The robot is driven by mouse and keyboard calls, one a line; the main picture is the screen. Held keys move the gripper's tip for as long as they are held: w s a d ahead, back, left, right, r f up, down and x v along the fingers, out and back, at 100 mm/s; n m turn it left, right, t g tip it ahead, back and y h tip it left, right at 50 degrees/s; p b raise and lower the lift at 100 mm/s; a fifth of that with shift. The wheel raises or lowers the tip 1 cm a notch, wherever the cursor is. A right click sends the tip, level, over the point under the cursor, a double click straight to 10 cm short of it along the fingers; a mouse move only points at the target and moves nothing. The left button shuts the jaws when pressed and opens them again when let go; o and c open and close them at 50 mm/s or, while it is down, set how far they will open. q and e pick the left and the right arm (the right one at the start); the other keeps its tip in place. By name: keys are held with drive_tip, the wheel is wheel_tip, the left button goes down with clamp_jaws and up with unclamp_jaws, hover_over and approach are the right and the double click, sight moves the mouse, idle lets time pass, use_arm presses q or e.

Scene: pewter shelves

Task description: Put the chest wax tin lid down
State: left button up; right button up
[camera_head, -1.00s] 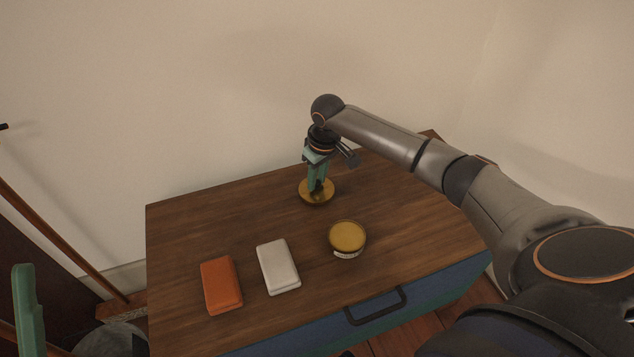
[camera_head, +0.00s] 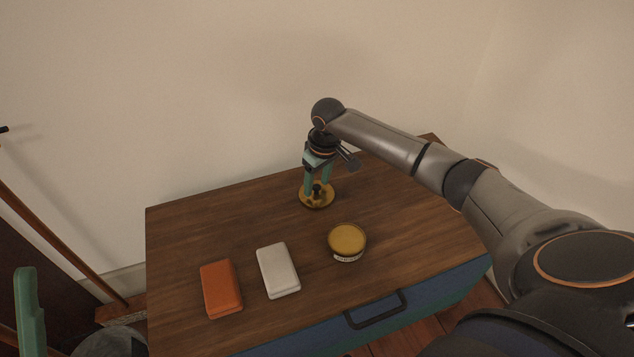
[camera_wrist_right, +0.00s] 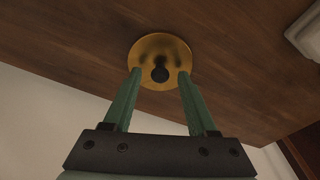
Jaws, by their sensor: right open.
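The chest wax tin lid (camera_head: 317,201) is a gold disc with a dark knob, lying on the wooden chest top near its back edge. It also shows in the right wrist view (camera_wrist_right: 160,48). My right gripper (camera_head: 318,190) is open, its green fingers on either side of the knob and apart from it in the wrist view (camera_wrist_right: 160,75). The round tin (camera_head: 347,240) with yellow wax and a pale label stands uncovered in front and to the right of the lid. One green finger of my left gripper (camera_head: 29,310) shows at the lower left edge; its opening is hidden.
An orange block (camera_head: 221,287) and a white block (camera_head: 278,269) lie on the chest top (camera_head: 200,230) at the front left. The chest has a blue front with a dark handle (camera_head: 375,309). A wall stands close behind. The back left of the top is clear.

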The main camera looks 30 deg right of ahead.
sight(322, 197)
wheel_tip(322, 197, up, 11)
drive_tip(key=s+p, duration=0.2)
drive_tip(key=p, duration=0.2)
drive_tip(key=w+a+f+n+t+y, duration=0.25)
drive_tip(key=a+t, duration=0.25)
drive_tip(key=a, duration=0.6)
drive_tip(key=s+a+r+n+t+y, duration=0.2)
drive_tip(key=a+r+t+y, duration=0.2)
drive_tip(key=a+r+t, duration=0.45)
use_arm(q)
drive_tip(key=shift+m, duration=0.4)
drive_tip(key=r, duration=0.4)
drive_tip(key=shift+s+a+r, duration=0.1)
drive_tip(key=shift+a+r, duration=0.1)
drive_tip(key=shift+r, duration=0.2)
use_arm(e)
drive_tip(key=s+a+r+n+t+y, duration=0.1)
drive_tip(key=s+r+n+t+y, duration=0.6)
drive_tip(key=s+r, duration=1.4)
drive_tip(key=shift+s+a+r+y, duration=0.15)
drive_tip(key=shift+a+y, duration=0.2)
drive_tip(key=shift+y, duration=0.5)
use_arm(q)
drive_tip(key=shift+d, duration=0.1)
use_arm(e)
drive_tip(key=shift+d, duration=0.1)
